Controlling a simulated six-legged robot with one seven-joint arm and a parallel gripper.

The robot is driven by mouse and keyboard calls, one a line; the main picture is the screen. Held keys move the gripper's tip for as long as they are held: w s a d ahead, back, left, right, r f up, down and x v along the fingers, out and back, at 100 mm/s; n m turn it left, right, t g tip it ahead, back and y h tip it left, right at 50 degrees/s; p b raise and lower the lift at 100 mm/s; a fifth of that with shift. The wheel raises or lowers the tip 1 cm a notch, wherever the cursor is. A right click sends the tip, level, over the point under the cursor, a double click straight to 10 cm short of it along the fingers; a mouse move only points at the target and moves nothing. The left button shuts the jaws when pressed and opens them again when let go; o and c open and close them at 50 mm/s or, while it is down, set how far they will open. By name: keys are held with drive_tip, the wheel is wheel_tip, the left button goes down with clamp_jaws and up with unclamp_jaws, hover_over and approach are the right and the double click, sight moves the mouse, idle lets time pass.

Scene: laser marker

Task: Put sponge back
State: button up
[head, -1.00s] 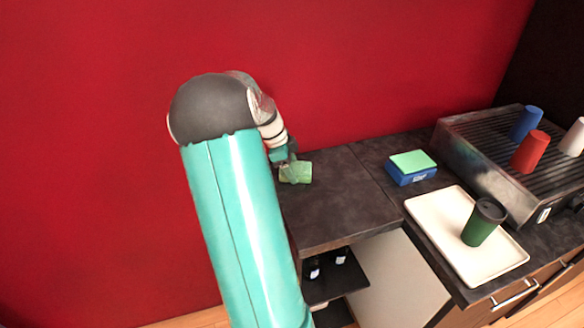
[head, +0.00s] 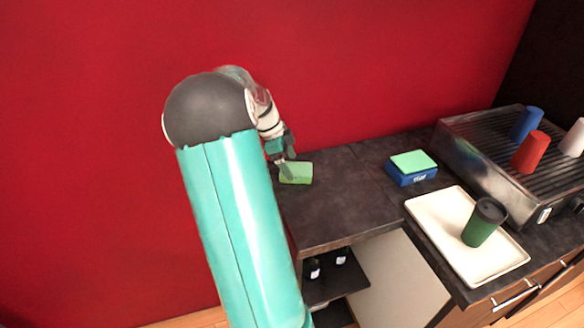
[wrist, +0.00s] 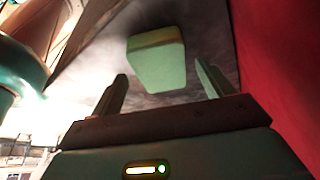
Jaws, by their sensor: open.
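A light green sponge (head: 297,173) lies on the dark countertop near its left end, close to the red wall. In the wrist view the sponge (wrist: 157,62) shows ahead of and between the two fingers, with a gap to each of them. My gripper (head: 284,169) is open and empty beside the sponge, at its left in the head view. In the wrist view my gripper (wrist: 160,85) has its fingers wide apart. A second light green sponge (head: 413,161) lies on top of a blue box (head: 411,177) further right on the counter.
A cream tray (head: 440,222) with a dark green cup (head: 484,222) stands right of the blue box. A metal drainer (head: 480,150) behind it holds blue, red and white cups. The counter (head: 345,205) between the near sponge and the blue box is clear. The red wall (head: 350,60) runs behind.

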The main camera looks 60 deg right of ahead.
drive_tip(key=v, duration=0.5)
drive_tip(key=w+a+r+n+t, duration=0.25)
drive_tip(key=a+n, duration=0.25)
drive_tip(key=a, duration=0.4)
drive_tip(key=w+a+r+n+t, duration=0.25)
drive_tip(key=a+n, duration=0.35)
drive_tip(key=a, duration=0.3)
drive_tip(key=w+a+r+n+t, duration=0.1)
drive_tip(key=w+a+r+n, duration=0.3)
drive_tip(key=a, duration=0.6)
drive_tip(key=s+a+n+t+y, duration=0.1)
drive_tip(key=s+a+n, duration=0.3)
drive_tip(key=a+n, duration=0.4)
drive_tip(key=s+a+n+t, duration=0.2)
drive_tip(key=s+a+n, duration=0.3)
drive_tip(key=a+n, duration=0.3)
drive_tip(key=a, duration=0.3)
drive_tip(key=shift+a+t+y, duration=0.4)
